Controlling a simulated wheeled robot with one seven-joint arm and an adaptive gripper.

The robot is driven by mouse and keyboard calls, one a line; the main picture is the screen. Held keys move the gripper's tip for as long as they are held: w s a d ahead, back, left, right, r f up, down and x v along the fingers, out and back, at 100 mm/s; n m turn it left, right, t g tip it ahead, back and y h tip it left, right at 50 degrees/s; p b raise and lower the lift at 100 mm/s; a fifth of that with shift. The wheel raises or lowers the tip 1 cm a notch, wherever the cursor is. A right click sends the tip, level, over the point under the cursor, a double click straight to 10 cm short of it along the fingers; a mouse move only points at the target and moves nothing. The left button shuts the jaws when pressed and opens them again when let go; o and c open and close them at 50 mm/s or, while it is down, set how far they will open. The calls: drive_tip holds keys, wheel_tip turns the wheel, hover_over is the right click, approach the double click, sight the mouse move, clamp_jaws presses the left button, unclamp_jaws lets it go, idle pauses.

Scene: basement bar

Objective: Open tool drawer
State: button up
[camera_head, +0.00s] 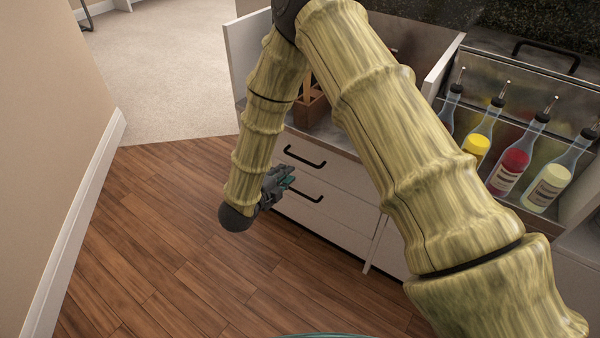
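A white cabinet has an upper drawer (340,179) and a lower drawer (335,226), stacked below the counter. Both look shut. The upper drawer has a black bar handle (306,156), and the lower one has a black bar handle (308,191). No label shows which one is the tool drawer. My gripper (287,181) is dark grey with green at its fingers. It is at the left end of the lower handle, in front of the drawer fronts. Its fingers are too small to tell whether they are open or touch the handle.
A brown wooden holder (313,112) stands on the counter above the drawers. Several bottles with pourers, one with red contents (511,170), stand at the right. The wooden floor (160,240) in front is clear. A wall (50,120) stands at the left.

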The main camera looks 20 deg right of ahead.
sight(300, 159)
drive_tip(key=w+d+m+b, duration=0.1)
drive_tip(key=w+d, duration=0.1)
drive_tip(key=w+d+f+m+h+b, duration=0.1)
drive_tip(key=w+d+b, duration=0.1)
drive_tip(key=w+d, duration=0.1)
drive_tip(key=w+d+f+m+b, duration=0.1)
drive_tip(key=w+d, duration=0.1)
drive_tip(key=shift+w+d+g+h+b, duration=0.15)
drive_tip(key=shift+d+g+h+b, duration=0.05)
drive_tip(key=shift+g+h+b, duration=0.15)
idle(0.4)
clamp_jaws()
